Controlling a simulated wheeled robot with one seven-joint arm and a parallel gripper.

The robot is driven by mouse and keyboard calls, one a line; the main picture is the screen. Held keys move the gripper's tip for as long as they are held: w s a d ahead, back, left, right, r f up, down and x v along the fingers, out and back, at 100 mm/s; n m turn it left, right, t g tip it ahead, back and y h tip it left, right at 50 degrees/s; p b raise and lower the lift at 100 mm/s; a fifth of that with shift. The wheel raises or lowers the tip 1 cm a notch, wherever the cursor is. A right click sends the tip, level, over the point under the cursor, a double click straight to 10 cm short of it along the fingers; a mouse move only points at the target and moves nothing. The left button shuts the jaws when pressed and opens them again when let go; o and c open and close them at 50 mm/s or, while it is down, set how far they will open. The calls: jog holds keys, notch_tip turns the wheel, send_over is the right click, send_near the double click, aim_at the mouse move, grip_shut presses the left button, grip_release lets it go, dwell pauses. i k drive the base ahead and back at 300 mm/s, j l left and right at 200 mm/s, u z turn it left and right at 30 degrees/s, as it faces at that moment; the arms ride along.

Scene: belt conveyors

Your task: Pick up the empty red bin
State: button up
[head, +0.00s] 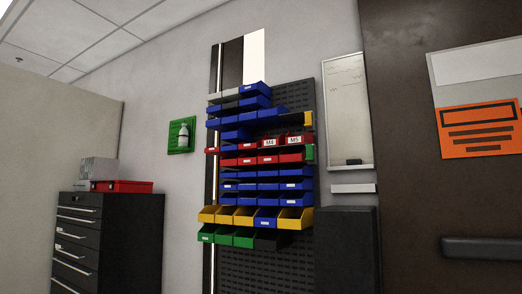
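Several small red bins (268,159) hang in two rows on a dark perforated wall panel, among blue, yellow and green bins. Some red bins in the upper row (294,140) carry white labels, one looking like M5. I cannot see into the bins, so I cannot tell which red bin is empty. A separate flat red box (122,186) lies on top of the black drawer cabinet at the left. My gripper is not in view.
The black drawer cabinet (105,240) stands at the left beside a beige partition (50,150). A whiteboard (347,110) hangs right of the panel. A brown door-like surface with a dark handle (482,248) and an orange sign (480,130) fills the right. The floor is out of view.

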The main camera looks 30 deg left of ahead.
aim_at(266, 141)
jog(key=j, duration=0.7)
jog(key=k+j+z, duration=0.1)
jog(key=j, duration=1.3)
jog(key=k+j+z, duration=0.15)
jog(key=j, duration=0.55)
